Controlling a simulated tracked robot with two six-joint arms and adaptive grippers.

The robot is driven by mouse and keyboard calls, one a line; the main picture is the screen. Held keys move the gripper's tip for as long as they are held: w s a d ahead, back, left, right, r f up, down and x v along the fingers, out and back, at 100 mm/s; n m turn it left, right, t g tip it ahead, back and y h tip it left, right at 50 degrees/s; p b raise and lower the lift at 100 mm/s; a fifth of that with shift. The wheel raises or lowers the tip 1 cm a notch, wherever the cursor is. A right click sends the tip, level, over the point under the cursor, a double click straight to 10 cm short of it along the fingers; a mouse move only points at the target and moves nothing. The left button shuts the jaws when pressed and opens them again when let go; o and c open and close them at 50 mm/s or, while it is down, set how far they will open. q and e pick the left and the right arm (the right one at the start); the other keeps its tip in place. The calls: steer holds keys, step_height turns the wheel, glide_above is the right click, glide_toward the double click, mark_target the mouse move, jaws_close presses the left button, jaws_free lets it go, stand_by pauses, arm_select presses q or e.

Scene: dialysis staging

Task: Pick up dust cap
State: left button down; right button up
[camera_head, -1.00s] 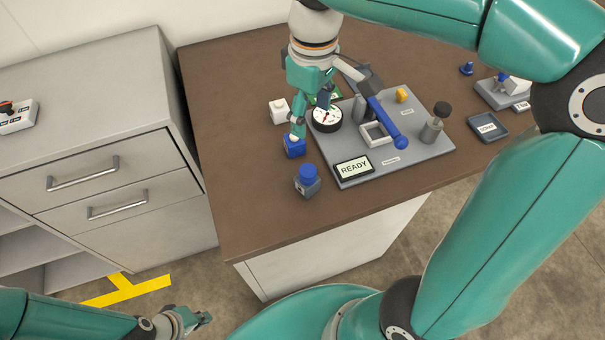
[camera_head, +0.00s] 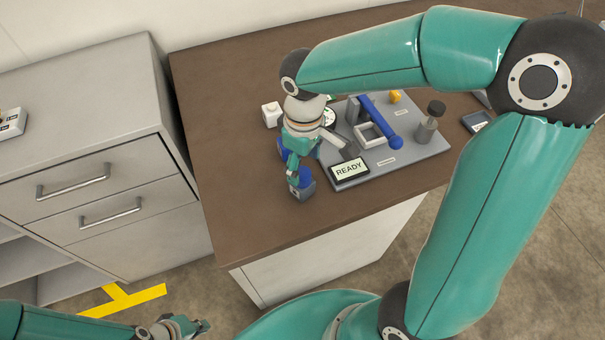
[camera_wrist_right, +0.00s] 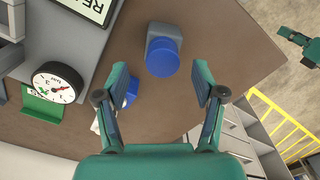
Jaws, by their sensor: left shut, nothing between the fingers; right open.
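A round blue cap (camera_head: 306,176), which I take to be the dust cap, sits on a small grey block (camera_head: 303,192) near the table's front left edge. In the right wrist view the cap (camera_wrist_right: 162,58) lies ahead, centred between the fingertips. My right gripper (camera_head: 293,172) is open just above the cap and partly covers it in the head view; contact cannot be told. My left gripper (camera_head: 203,326) is shut and empty, low at the bottom left, away from the table.
A blue block (camera_wrist_right: 131,92) is partly hidden behind a right-gripper finger. A grey board (camera_head: 400,155) holds the READY display (camera_head: 349,169), a gauge (camera_wrist_right: 57,82), a blue-handled clamp (camera_head: 378,118) and a post (camera_head: 428,122). A white cube (camera_head: 271,115) stands behind. The table's front left is clear.

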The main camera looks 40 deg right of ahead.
mark_target(304, 173)
steer(key=f, duration=0.2)
steer(key=shift+s+a+f, duration=0.1)
steer(key=shift+s+f, duration=0.15)
steer(key=shift+f, duration=0.1)
steer(key=shift+w+f, duration=0.1)
steer(key=shift+f, duration=0.35)
steer(key=c, duration=0.8)
steer(key=shift+r, duration=0.1)
steer(key=shift+c, duration=0.2)
